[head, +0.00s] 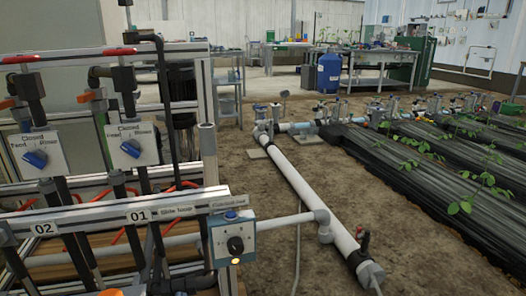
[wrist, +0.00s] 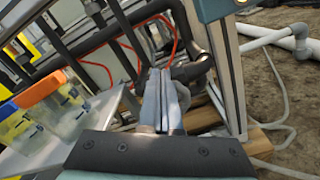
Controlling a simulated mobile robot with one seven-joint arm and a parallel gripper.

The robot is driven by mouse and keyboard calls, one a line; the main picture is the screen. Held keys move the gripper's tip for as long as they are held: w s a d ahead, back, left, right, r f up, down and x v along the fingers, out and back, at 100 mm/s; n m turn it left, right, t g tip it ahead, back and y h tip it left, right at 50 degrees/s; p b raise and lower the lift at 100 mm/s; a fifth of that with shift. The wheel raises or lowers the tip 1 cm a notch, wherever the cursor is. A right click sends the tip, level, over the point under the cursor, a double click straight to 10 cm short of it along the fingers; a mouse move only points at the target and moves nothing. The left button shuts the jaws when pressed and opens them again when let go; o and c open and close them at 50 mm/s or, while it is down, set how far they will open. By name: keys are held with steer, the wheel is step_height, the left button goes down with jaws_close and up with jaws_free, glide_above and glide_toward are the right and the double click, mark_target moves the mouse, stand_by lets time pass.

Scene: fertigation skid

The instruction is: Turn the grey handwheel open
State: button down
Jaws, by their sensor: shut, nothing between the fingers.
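My gripper (wrist: 166,75) is shut and empty in the wrist view, its two metal fingers side by side among the pipes of the skid. A pale grey rounded part (wrist: 203,112) shows just right of the fingers, partly hidden behind them; it may be the grey handwheel, but I cannot tell for sure, nor whether the fingers touch it. I cannot make out a grey handwheel clearly in the head view. I do not make out my gripper there either.
A teal box with a black knob (head: 235,244) is on the skid's front rail. Two blue knobs (head: 35,158) (head: 131,148) sit on white plates.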

steer(key=p+v, duration=0.1)
steer(key=v, duration=0.5)
steer(key=shift+r, duration=0.4)
steer(key=shift+d, duration=0.1)
